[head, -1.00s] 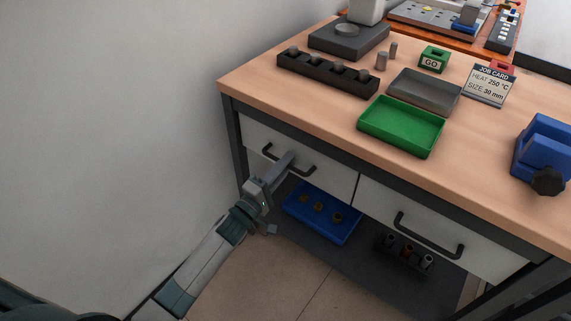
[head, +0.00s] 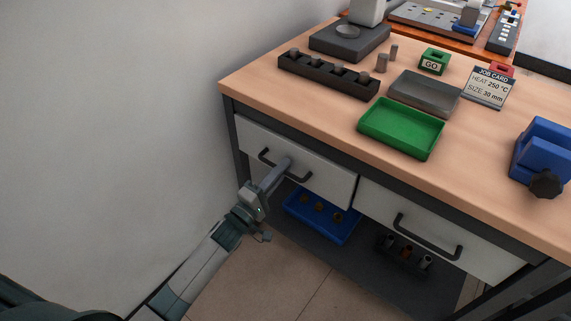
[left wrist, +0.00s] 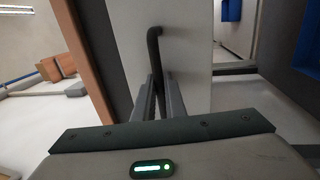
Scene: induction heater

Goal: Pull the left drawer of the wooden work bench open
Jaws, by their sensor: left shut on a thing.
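The wooden work bench (head: 330,110) has a white left drawer (head: 328,184) with a dark bar handle (head: 298,178). The drawer front stands slightly proud of the bench frame, so it is open a little. My left gripper (head: 281,166) is shut on the handle, coming from the lower left. In the left wrist view the two fingers (left wrist: 159,97) are on either side of the black handle (left wrist: 154,45), in front of the pale drawer front (left wrist: 187,40). The fingers hide part of the handle. My right gripper is out of view.
A closed right drawer (head: 390,205) with its own handle is beside it. A blue tray (head: 318,222) of parts and a dark rack (head: 400,258) sit on the shelf below. A green tray (head: 402,120) is on the top. A wall is at the left.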

